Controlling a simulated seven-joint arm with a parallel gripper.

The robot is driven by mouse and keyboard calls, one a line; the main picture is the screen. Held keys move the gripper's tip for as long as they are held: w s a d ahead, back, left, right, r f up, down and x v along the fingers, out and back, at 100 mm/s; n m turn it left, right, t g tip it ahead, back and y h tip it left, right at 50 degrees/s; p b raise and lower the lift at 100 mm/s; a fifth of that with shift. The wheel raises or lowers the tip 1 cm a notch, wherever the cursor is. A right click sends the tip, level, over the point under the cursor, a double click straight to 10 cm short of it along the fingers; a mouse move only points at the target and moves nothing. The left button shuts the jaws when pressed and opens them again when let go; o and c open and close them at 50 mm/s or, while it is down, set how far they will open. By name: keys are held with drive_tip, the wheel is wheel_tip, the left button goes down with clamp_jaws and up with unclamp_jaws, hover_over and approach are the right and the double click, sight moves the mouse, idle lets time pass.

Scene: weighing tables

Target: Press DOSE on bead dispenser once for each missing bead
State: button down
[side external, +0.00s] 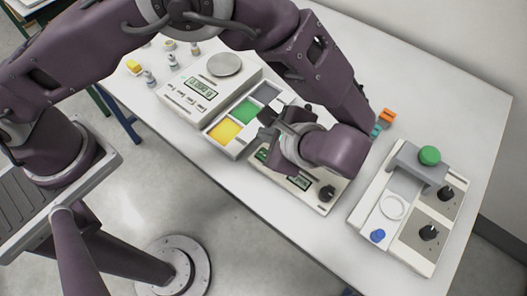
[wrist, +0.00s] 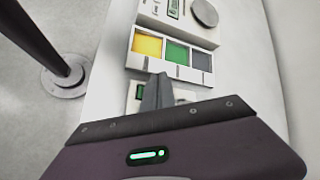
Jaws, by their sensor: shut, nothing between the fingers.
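My gripper (wrist: 158,88) is shut and empty. In the wrist view its fingers point at a white device (wrist: 133,106) with small displays, and they hide its middle. In the side view my gripper (side external: 268,132) and wrist cover much of this device (side external: 318,199), which has a black knob at its right end. I cannot tell whether the fingertips touch it. Another white unit (side external: 365,213) stands at the right, with a green button on a grey arch, a white ring, a blue knob and black dials. No DOSE label is readable, so I cannot tell which unit is the bead dispenser.
A tray with yellow, green and grey sections (side external: 211,133) lies beside the covered device; it also shows in the wrist view (wrist: 135,62). A scale (side external: 183,101) with a round pan stands beyond it. Small weights (side external: 149,79) and orange and teal blocks (side external: 387,116) lie near the back.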

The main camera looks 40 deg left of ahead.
sight(264, 155)
idle(0.4)
wheel_tip(264, 155, up, 4)
drive_tip(key=shift+f, duration=0.1)
drive_tip(key=shift+f, duration=4.45)
drive_tip(key=shift+f, duration=0.4)
